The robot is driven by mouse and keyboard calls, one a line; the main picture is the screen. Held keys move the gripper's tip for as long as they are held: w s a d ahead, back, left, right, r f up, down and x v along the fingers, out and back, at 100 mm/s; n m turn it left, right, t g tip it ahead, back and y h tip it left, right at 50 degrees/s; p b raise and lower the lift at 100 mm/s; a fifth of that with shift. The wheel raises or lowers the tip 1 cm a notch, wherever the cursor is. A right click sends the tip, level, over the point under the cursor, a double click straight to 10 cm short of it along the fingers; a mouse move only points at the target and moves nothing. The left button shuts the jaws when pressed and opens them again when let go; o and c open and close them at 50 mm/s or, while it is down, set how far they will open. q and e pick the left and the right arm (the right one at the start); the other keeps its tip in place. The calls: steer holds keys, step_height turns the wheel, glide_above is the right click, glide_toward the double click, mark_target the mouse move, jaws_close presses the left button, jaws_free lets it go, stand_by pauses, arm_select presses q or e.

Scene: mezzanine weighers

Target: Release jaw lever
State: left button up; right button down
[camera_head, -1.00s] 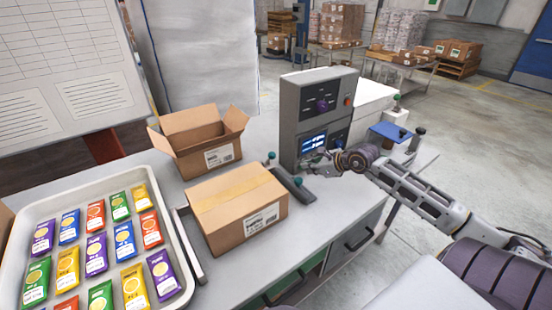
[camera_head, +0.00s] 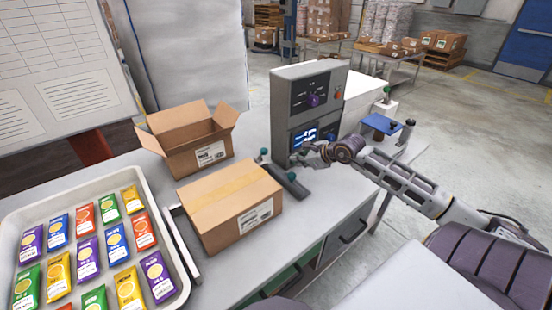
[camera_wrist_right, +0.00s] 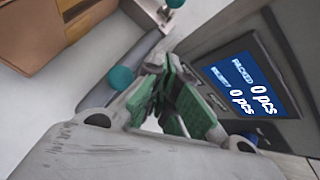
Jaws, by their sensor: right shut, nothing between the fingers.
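The closed cardboard box (camera_head: 228,208) sits between a pale rail (camera_head: 184,244) on its left and a dark jaw bar (camera_head: 292,186) on its right. Two teal ball knobs stand at the bar: a far knob (camera_head: 264,152) and a nearer knob (camera_head: 279,169). I cannot tell for sure which belongs to the jaw lever. My right gripper (camera_head: 299,159) is shut and empty, just right of the nearer knob and in front of the console. In the right wrist view, the green-padded fingers (camera_wrist_right: 163,72) are beside a teal knob (camera_wrist_right: 121,78); contact is unclear. My left gripper is out of view.
The grey console (camera_head: 305,105) with a lit display stands close behind my right gripper. An open carton (camera_head: 190,150) is behind the box. A tray (camera_head: 182,278) of coloured packets is at the left. The bench front right of the box is clear.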

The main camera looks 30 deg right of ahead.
steer(key=shift+x, duration=4.65)
steer(key=shift+w+a+r+p, duration=0.6)
steer(key=shift+w+a+r, duration=0.05)
steer(key=shift+w+r, duration=0.15)
steer(key=shift+w+a+r, duration=0.25)
steer(key=shift+w+a, duration=0.05)
steer(key=shift+w, duration=0.1)
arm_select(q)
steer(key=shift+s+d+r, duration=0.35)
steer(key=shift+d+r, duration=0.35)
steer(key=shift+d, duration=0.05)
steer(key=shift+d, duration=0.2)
arm_select(e)
steer(key=shift+w, duration=0.1)
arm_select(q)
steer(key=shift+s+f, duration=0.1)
arm_select(e)
steer(key=shift+w, duration=0.1)
